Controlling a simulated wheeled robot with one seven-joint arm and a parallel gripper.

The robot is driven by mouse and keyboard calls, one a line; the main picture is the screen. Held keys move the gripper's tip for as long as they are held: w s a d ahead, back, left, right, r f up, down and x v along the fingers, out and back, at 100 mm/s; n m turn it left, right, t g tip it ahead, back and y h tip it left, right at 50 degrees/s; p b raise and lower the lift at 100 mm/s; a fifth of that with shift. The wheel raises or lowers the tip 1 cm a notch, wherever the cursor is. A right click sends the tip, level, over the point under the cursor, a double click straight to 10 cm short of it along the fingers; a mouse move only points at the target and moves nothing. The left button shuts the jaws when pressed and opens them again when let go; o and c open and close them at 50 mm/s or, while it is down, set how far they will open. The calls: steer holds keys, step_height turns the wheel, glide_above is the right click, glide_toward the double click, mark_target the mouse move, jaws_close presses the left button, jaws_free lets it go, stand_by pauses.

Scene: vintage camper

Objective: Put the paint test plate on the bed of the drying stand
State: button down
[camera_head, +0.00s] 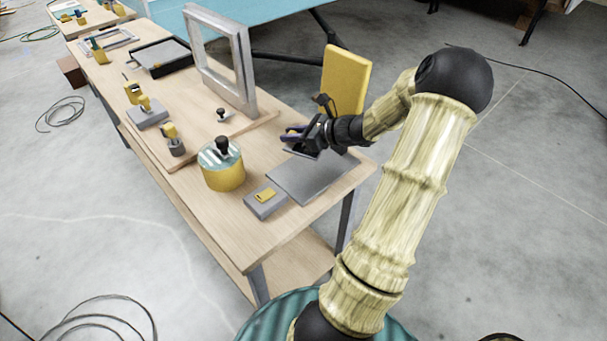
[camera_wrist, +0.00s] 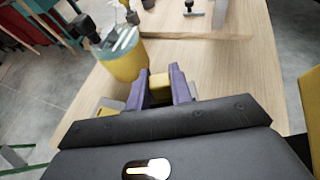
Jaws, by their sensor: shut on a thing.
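My gripper (camera_head: 292,135) is above the right end of the workbench. In the wrist view its purple fingers (camera_wrist: 160,90) are shut on a small yellow piece, apparently the grip of the paint test plate (camera_wrist: 160,82). Most of the plate is hidden; in the head view a dark grey edge shows just below the fingers. A flat grey sheet (camera_head: 297,184), seemingly the bed of the drying stand, lies on the bench below and nearer than the gripper. A yellow upright panel (camera_head: 345,78) stands behind it. I cannot tell the gap between plate and bed.
A yellow tin (camera_head: 223,177) with a striped lid and black knob stands left of the bed. A grey block with a yellow tab (camera_head: 265,205) lies beside the bed. A grey upright frame (camera_head: 246,70) and several tools stand farther left. The bench edge (camera_head: 310,225) is close in front.

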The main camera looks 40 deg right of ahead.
glide_above(294, 169)
steer(key=f, duration=0.6)
steer(key=shift+w, duration=0.25)
steer(key=shift+f, duration=0.2)
steer(key=shift+s+r, duration=0.1)
steer(key=shift+s, duration=0.2)
steer(key=shift+w+a+f, duration=0.1)
steer(key=shift+w+f, duration=0.05)
steer(key=shift+f, duration=1.75)
steer(key=shift+f+b, duration=0.2)
steer(key=shift+b, duration=0.1)
steer(key=c, duration=1.3)
jaws_free()
steer(key=shift+o, duration=0.2)
